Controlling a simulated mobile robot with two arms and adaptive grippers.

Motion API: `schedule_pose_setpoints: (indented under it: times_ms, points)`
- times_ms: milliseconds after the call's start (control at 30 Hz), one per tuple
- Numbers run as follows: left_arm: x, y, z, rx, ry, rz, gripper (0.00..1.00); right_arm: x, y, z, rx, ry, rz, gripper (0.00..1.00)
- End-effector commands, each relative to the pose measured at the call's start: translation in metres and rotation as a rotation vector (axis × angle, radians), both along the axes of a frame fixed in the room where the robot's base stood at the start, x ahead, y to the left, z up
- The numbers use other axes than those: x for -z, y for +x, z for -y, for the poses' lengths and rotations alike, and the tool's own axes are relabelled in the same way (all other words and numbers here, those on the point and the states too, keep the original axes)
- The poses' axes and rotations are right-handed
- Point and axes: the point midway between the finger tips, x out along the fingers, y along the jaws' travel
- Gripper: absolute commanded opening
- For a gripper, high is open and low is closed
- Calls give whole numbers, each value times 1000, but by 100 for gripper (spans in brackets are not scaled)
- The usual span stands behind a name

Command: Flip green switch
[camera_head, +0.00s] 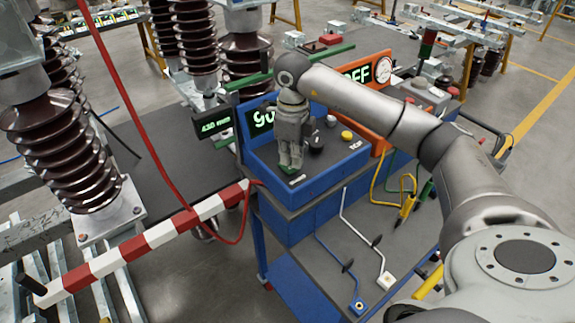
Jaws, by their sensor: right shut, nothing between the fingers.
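My right arm reaches in from the right, and its gripper (290,168) points down over the top of a blue control box (330,172). The fingers are shut with nothing between them. A small green patch, likely the green switch (284,169), shows right at the fingertips. The gripper hides most of it, so I cannot tell its position or whether the fingers touch it. A black knob (316,145) and a yellow button (346,135) sit to the right on the same panel. A green-lit display (262,120) stands behind the gripper, partly covered. My left gripper is not in view.
An orange unit (378,131) with a gauge stands close behind the arm. Brown ribbed insulators (55,150) fill the left. A red-white striped bar (140,245) and a red cable (135,105) run left of the box. Cables and probes lie on the shelf (335,240) below.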

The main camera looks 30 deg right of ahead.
Motion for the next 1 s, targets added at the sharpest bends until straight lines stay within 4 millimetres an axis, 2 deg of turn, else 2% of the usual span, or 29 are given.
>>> schedule_pose_setpoints:
  times_ms: [1000]
  points:
    - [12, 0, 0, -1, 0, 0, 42, 16, 0, 0, 0, -1, -1, 0]
